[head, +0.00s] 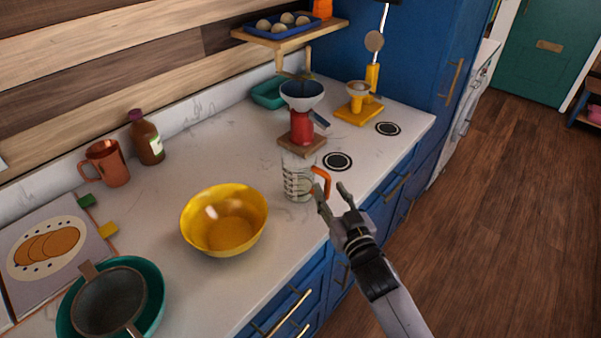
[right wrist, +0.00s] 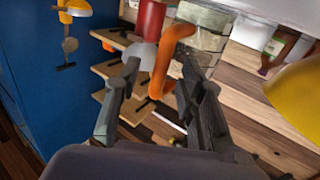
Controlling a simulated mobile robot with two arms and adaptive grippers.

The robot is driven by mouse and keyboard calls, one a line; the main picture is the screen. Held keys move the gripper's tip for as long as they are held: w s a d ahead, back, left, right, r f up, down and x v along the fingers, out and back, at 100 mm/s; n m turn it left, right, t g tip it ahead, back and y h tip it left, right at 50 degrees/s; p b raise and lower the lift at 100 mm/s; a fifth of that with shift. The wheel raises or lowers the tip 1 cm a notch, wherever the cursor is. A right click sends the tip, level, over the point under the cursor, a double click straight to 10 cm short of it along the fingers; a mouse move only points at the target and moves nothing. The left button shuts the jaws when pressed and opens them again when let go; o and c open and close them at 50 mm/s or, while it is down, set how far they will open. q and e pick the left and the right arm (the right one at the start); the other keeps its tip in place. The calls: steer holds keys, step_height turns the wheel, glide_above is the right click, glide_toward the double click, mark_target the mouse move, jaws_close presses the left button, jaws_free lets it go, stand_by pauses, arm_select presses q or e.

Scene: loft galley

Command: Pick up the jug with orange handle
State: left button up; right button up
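The clear measuring jug (head: 296,182) stands upright near the front edge of the white counter, with dark markings on its side. Its orange handle (head: 322,181) faces right, towards my right gripper (head: 332,190). That gripper is open at the handle. In the right wrist view the orange handle (right wrist: 170,58) shows between the two spread fingers of the right gripper (right wrist: 161,70), nearer the right-hand finger. I cannot tell whether a finger touches it. The jug's clear body is hard to make out there. My left gripper is not in view.
A yellow bowl (head: 224,220) stands left of the jug. Behind the jug a red stand with a white-rimmed funnel (head: 302,96) sits on a wooden board (head: 302,143). A yellow juicer (head: 359,106) stands farther back. Open floor (head: 480,240) lies right of the counter.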

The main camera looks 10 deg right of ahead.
steer(key=shift+w+a+f, duration=0.1)
steer(key=shift+w+a, duration=0.05)
steer(key=shift+w, duration=1.2)
steer(key=shift+s, duration=0.1)
steer(key=shift+c, duration=0.2)
jaws_close()
